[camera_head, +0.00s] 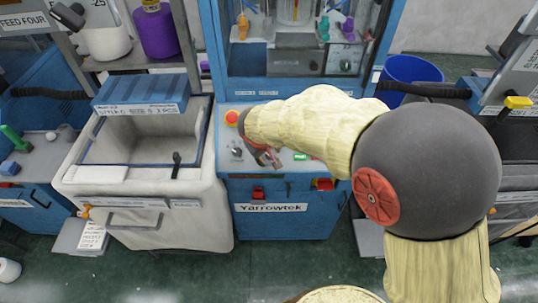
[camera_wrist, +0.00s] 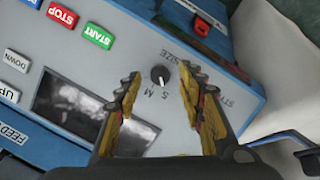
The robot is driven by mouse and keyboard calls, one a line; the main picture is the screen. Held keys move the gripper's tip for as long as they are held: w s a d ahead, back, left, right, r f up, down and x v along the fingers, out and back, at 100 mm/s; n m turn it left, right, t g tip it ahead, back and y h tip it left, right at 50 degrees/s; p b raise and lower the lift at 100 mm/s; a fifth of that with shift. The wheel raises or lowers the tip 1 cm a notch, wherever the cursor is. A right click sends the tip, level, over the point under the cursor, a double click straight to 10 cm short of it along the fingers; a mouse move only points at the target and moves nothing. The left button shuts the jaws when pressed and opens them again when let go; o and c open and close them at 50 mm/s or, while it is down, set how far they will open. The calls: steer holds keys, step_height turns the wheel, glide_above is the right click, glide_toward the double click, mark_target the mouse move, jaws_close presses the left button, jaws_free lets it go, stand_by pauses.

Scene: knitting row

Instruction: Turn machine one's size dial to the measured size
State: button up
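The size dial (camera_wrist: 160,75) is a round black knob with a pale pointer mark on the blue-grey control panel (camera_wrist: 122,62). The letters S and M and the word SIZE show around it, upside down in the wrist view. My gripper (camera_wrist: 160,71) is open, one yellow-and-black finger on each side of the dial in that view. I cannot tell if the fingers touch the panel. In the head view, my gripper (camera_head: 268,158) is over the panel of the blue Yarrowtek machine (camera_head: 272,222); a dark knob (camera_head: 237,153) shows just left of it.
The panel has a red STOP button (camera_wrist: 62,15), a green START button (camera_wrist: 97,36), white buttons (camera_wrist: 17,60) and a dark display (camera_wrist: 70,101). In the head view, a red emergency button (camera_head: 232,117) is nearby. A pale bin (camera_head: 150,215) stands left.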

steer(key=v, duration=0.9)
steer(key=shift+s+r, duration=0.2)
steer(key=shift+r, duration=0.2)
steer(key=s+d+r+m, duration=0.3)
steer(key=s+d+r, duration=0.1)
steer(key=s+d, duration=0.5)
steer(key=s+d+r+m+y, duration=0.1)
steer(key=s+d+r+m, duration=0.1)
steer(key=s+d+r, duration=0.3)
steer(key=s+d, duration=0.4)
steer(key=s, duration=0.5)
steer(key=shift+r+m+t+y, duration=0.2)
steer(key=shift+m+t+y, duration=0.1)
steer(key=shift+m+t, duration=0.1)
steer(key=shift+s, duration=0.15)
